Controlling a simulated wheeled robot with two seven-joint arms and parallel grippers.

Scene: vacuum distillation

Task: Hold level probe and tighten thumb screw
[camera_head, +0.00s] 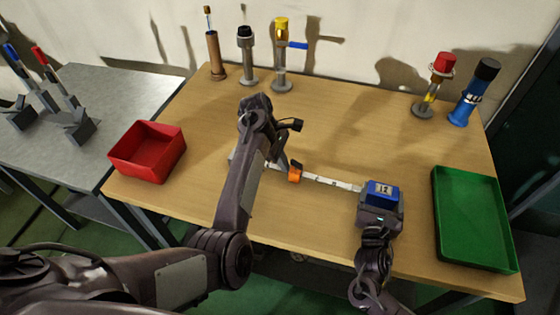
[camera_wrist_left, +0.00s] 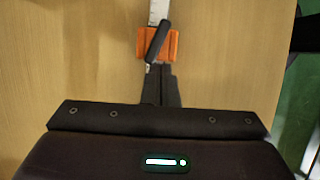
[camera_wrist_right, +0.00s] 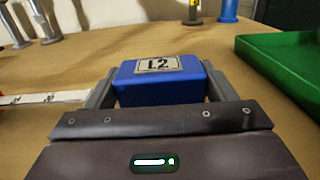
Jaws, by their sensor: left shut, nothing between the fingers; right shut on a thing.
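The level probe has a blue block (camera_head: 384,189) labelled L2, also in the right wrist view (camera_wrist_right: 160,82), and a white marked strip (camera_head: 330,182) running left from it. An orange clamp (camera_head: 294,176) sits on the strip, and it also shows in the left wrist view (camera_wrist_left: 170,45). A black thumb screw (camera_wrist_left: 157,42) lies slanted across the clamp. My right gripper (camera_wrist_right: 158,85) is shut on the blue block, one finger on each side. My left gripper (camera_wrist_left: 154,72) is shut and empty, its tips right by the thumb screw's lower end; contact is unclear.
A red bin (camera_head: 147,152) stands at the table's left and a green tray (camera_head: 472,222) at the right. Several upright instruments line the back, including a blue one (camera_head: 473,92). A grey side table (camera_head: 95,95) holds more tools. The wooden middle behind the probe is clear.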

